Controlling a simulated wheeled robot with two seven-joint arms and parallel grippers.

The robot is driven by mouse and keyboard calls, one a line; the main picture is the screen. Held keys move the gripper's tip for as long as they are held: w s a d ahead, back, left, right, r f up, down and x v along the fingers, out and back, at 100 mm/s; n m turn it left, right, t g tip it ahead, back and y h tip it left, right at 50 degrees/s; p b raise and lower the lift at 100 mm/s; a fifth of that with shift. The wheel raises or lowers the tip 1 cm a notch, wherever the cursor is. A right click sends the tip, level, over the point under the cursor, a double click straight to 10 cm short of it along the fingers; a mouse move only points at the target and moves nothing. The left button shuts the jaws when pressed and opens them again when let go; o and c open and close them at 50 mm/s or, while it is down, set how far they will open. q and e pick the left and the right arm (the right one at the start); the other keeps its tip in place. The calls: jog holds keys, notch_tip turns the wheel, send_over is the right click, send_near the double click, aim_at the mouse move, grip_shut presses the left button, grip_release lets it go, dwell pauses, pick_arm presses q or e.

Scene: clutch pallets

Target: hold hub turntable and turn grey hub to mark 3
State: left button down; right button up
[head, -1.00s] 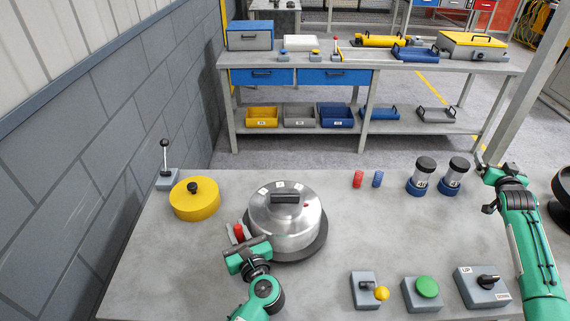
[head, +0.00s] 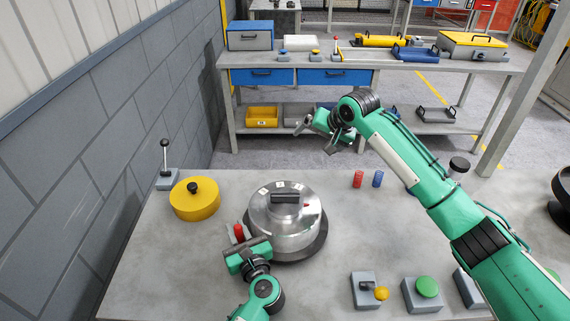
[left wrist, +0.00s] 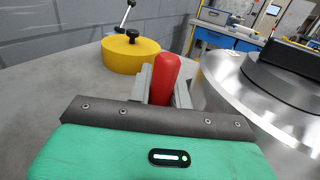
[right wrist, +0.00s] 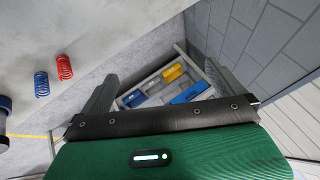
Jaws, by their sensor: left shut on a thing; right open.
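The grey hub (head: 285,212) is a steel drum with a dark bar handle (head: 285,197) on top, small white labels near its far rim and a red mark at its right. It sits on the dark round base of the turntable (head: 315,246). My left gripper (head: 240,236) is shut on a red upright handle (left wrist: 165,78) at the turntable's left side. The red handle stands between its fingers in the left wrist view. My right gripper (head: 322,136) is open and empty, raised beyond the hub, above the table's far edge.
A yellow round block (head: 195,201) and a lever box (head: 167,181) stand at the left. Red (head: 358,179) and blue (head: 378,179) springs stand right of the hub.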

jog(key=s+a+r+n+g+h, duration=0.1)
jog(key=s+a+r+g, duration=0.15)
jog(key=s+a, duration=0.4)
jog(key=n+g+h, duration=0.1)
jog(key=g+h, duration=0.1)
jog(key=h, duration=0.1)
send_near(285, 194)
jog(key=f, duration=0.3)
jog(key=w+f, duration=0.1)
jog(key=f, duration=0.6)
jog(key=shift+w+a+f, duration=0.15)
jog(key=shift+f, duration=0.1)
jog(key=shift+c, duration=0.4)
jog(key=c, duration=1)
jog(key=n, duration=1.1)
jog(key=shift+g+y, duration=0.35)
jog(key=shift+y, duration=0.05)
